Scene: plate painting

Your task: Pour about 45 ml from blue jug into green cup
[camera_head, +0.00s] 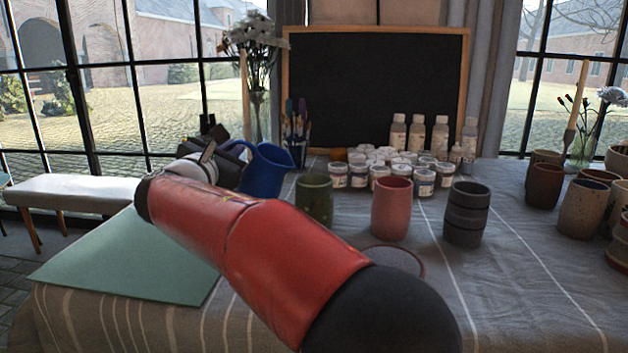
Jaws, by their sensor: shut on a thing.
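The blue jug (267,171) is left of the green cup, with its spout side toward the cup. It looks roughly upright or slightly tilted. My gripper (236,152) is shut on the jug at its left side; the fingertips are mostly hidden. My red arm hides part of the jug's base, so I cannot tell whether it touches the table. The dark green cup (314,199) stands upright on the cloth, apart from the jug, its lower part close to my arm in the picture. No liquid is visible.
A pink cup (392,208) and a dark grey cup (466,214) stand right of the green cup. Small paint jars (380,178), bottles (417,135) and a brush holder (296,146) are behind. A green mat (130,258) lies clear at left. More pots (583,209) stand far right.

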